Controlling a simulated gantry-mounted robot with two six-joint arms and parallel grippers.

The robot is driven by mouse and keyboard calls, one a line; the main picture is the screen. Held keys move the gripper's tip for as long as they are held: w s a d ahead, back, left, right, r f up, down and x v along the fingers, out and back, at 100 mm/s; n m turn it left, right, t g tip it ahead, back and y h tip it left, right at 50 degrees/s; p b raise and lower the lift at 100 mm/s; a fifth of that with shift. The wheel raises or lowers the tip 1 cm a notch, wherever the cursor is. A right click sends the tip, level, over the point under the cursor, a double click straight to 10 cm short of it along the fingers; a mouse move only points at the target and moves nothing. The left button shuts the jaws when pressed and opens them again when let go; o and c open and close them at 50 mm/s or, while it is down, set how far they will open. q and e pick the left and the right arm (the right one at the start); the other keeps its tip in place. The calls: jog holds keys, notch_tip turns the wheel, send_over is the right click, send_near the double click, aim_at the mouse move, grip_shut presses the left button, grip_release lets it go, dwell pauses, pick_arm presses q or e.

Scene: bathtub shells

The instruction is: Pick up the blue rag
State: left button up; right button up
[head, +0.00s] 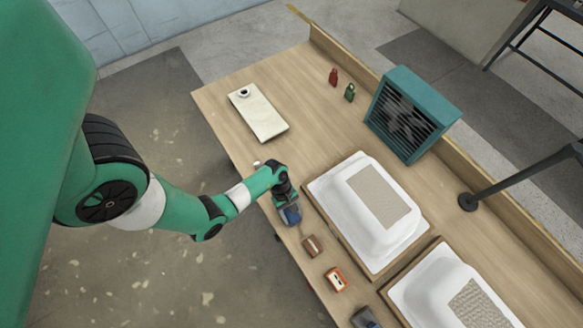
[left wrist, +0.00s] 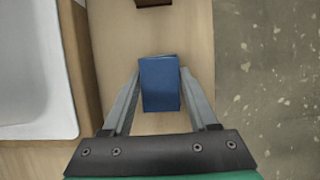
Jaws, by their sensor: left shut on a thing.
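The blue rag (head: 291,216) is a small blue block-like piece at the near left edge of the wooden bench. In the left wrist view, the blue rag (left wrist: 160,84) sits between the two grey fingers, with a finger against each side. My left gripper (head: 289,209) is shut on it, pointing down at the bench. From these views I cannot tell whether the rag is clear of the bench top. My right gripper is not in view.
Two white tub shells, one (head: 345,212) close beside the gripper and another (head: 425,290) nearer, lie on wooden boards. A brown block (head: 312,246) and an orange-red item (head: 335,279) lie along the bench edge. A teal fan box (head: 410,112) stands farther back.

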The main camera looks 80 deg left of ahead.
aim_at(292, 221)
pick_arm(q)
jog(key=shift+c, duration=1)
jog(key=shift+r, duration=0.1)
jog(key=shift+r, duration=0.2)
jog(key=r+p, duration=0.2)
jog(key=r, duration=0.2)
jog(key=shift+s+d+r+p, duration=0.2)
jog(key=shift+s+d+p, duration=0.05)
jog(key=shift+s+p, duration=0.15)
jog(key=s+d+r+p, duration=0.3)
jog(key=s+d+r, duration=0.4)
jog(key=s, duration=0.3)
jog(key=shift+s+d+r, duration=0.2)
jog(key=shift+s+r, duration=0.15)
jog(key=shift+r, duration=0.15)
